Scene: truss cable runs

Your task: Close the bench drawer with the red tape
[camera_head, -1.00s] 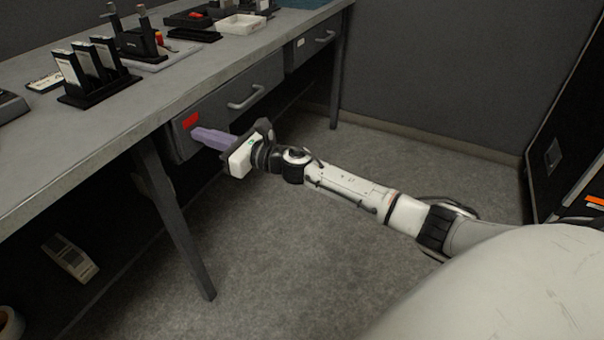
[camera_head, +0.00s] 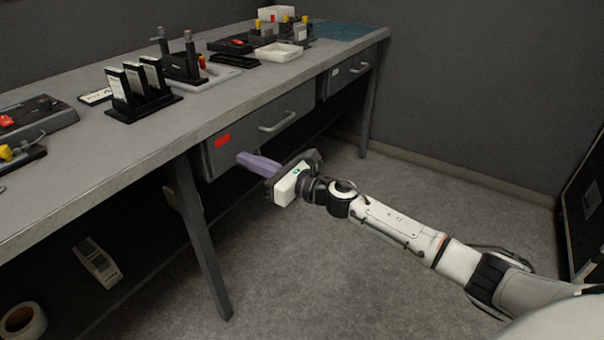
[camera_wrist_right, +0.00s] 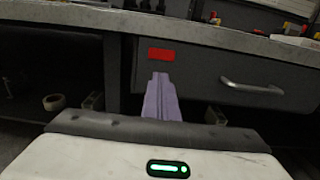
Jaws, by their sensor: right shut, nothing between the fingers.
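The bench drawer (camera_head: 250,139) with the red tape (camera_head: 222,141) is a grey front with a bar handle (camera_head: 278,121). Its front sits close under the bench top, and no open interior shows. My right gripper (camera_head: 241,156) has purple fingers, shut and empty, pointing at the drawer front just below and right of the tape. A small gap seems to lie between fingertips and front. In the right wrist view the fingers (camera_wrist_right: 160,78) point at the drawer front (camera_wrist_right: 205,80), just under the red tape (camera_wrist_right: 161,55). My left gripper is not in view.
A second drawer (camera_head: 347,74) is farther right under the bench top (camera_head: 150,140). A bench leg (camera_head: 203,235) stands left of my gripper. Black holders (camera_head: 140,92) and a white tray (camera_head: 278,52) are on top.

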